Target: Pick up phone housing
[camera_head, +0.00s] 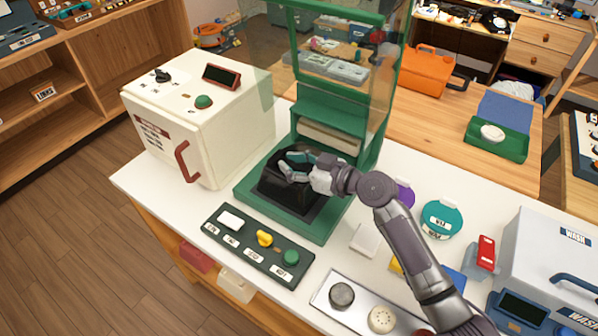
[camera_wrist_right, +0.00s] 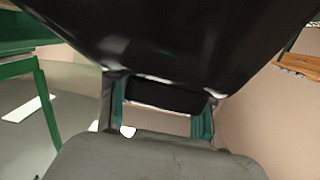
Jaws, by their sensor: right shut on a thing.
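The black phone housing (camera_head: 290,193) sits on the base of the green frame stand, in the middle of the white bench. My right gripper (camera_head: 291,166) reaches in from the right and is shut on the top of the housing. In the right wrist view, the glossy black housing (camera_wrist_right: 190,40) fills the upper picture, with the teal fingers of the right gripper (camera_wrist_right: 160,118) at its near edge. The gripper covers part of the housing, so its exact contact is partly hidden. My left gripper is not in view.
The green stand (camera_head: 325,225) rises behind the housing with uprights and a clear panel. A cream machine (camera_head: 225,125) with a red handle stands close left. A button panel (camera_head: 258,246) lies in front. A purple item, a teal round container (camera_head: 441,219) and a grey wash machine (camera_head: 550,265) stand right.

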